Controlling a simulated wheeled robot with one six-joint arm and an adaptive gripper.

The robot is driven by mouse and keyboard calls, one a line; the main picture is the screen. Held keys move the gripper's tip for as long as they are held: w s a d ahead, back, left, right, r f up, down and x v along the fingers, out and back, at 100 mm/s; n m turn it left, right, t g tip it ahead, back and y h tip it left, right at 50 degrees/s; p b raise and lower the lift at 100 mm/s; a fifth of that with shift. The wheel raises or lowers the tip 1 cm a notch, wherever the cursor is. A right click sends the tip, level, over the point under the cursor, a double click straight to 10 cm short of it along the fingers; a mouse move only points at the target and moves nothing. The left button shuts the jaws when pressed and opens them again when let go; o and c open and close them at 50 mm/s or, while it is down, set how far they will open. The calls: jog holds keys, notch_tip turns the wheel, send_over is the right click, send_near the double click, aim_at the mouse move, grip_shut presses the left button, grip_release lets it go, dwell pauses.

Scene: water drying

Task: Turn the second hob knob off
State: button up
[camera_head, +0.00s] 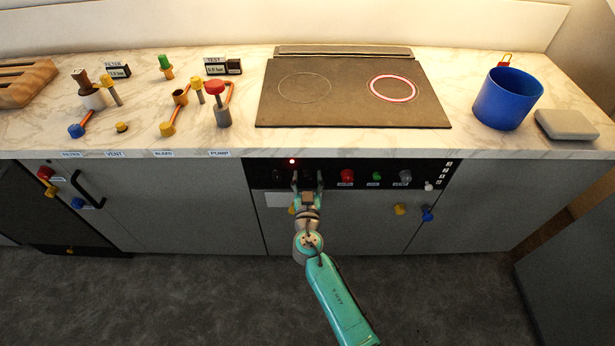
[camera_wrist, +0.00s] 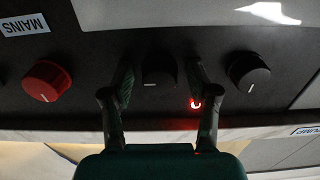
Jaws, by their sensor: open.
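The hob (camera_head: 340,92) is set in the counter. Its right ring (camera_head: 392,88) glows red and its left ring (camera_head: 304,88) is dark. Two black knobs are on the front panel below: one (camera_head: 277,175) at the far left, which also shows at right in the wrist view (camera_wrist: 248,72), and a second one (camera_wrist: 158,70) to its right in the head view. My gripper (camera_head: 307,180) is open at the panel, its fingers on either side of the second knob. Contact with the knob cannot be told. The wrist view (camera_wrist: 160,90) shows the panel inverted.
A red lamp (camera_head: 292,161) is lit on the panel. A red knob (camera_head: 347,176) and a green button (camera_head: 376,177) are to the right. A blue pot (camera_head: 507,98) stands right of the hob. Valves and pipes (camera_head: 222,106) stand on the counter at left.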

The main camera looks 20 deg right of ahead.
jog(key=shift+w+d, duration=0.1)
jog(key=shift+w, duration=0.15)
grip_shut()
